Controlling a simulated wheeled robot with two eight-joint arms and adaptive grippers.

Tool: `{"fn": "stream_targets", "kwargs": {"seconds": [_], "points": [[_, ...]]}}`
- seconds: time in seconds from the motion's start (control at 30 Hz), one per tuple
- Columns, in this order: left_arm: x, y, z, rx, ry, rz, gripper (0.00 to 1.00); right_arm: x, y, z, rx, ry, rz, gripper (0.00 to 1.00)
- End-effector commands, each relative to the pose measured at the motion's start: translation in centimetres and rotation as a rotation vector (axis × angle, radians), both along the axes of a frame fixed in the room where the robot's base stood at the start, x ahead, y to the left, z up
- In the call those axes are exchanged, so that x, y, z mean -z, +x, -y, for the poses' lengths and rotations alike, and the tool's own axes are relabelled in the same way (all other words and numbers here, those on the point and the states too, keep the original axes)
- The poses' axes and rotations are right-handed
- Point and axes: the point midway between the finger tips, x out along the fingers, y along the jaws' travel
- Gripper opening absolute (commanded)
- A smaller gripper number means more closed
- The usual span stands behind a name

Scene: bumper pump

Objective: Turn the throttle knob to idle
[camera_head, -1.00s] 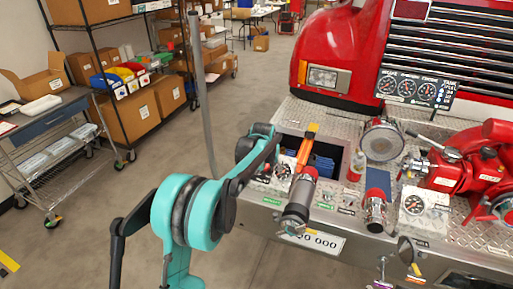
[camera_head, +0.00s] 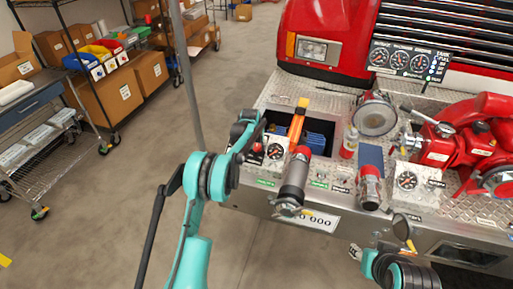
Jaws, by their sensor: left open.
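A small panel with a round gauge (camera_head: 274,150) sits at the left end of the fire engine's bumper. A small red knob-like part (camera_head: 257,147) shows at its left, partly hidden by my left arm; I cannot tell for sure that it is the throttle knob or which way it points. My left gripper (camera_head: 252,151) is open at the left end of this panel, close to the red part. Its fingers are small and mostly hidden, and contact cannot be made out. My right arm shows at the bottom right, with its gripper out of view.
A grey nozzle with a red top (camera_head: 294,180) stands right of the panel. Behind is an open compartment (camera_head: 322,130) with an orange-handled tool. A bottle (camera_head: 349,142), a second gauge box (camera_head: 410,184) and a red pump (camera_head: 455,150) stand further right. Shelving (camera_head: 108,80) is at the left.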

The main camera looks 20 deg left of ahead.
Motion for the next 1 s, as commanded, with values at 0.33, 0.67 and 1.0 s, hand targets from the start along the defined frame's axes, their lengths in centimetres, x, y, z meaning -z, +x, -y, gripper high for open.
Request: {"fn": "stream_targets", "kwargs": {"seconds": [0.33, 0.67, 1.0], "points": [[0.16, 0.08, 0.01, 0.0, 0.0, 0.0, 0.42, 0.0, 0.0, 0.0, 0.0, 0.0, 0.0, 0.4], [0.16, 0.08, 0.01, -0.003, -0.001, 0.0, 0.08, 0.02, 0.0, 0.0, 0.0, 0.0, 0.0, 0.4], [0.19, 0.08, -0.05, -0.101, -0.061, -0.002, 0.08, 0.21, 0.0, 0.0, 0.0, 0.0, 0.0, 0.4]]}}
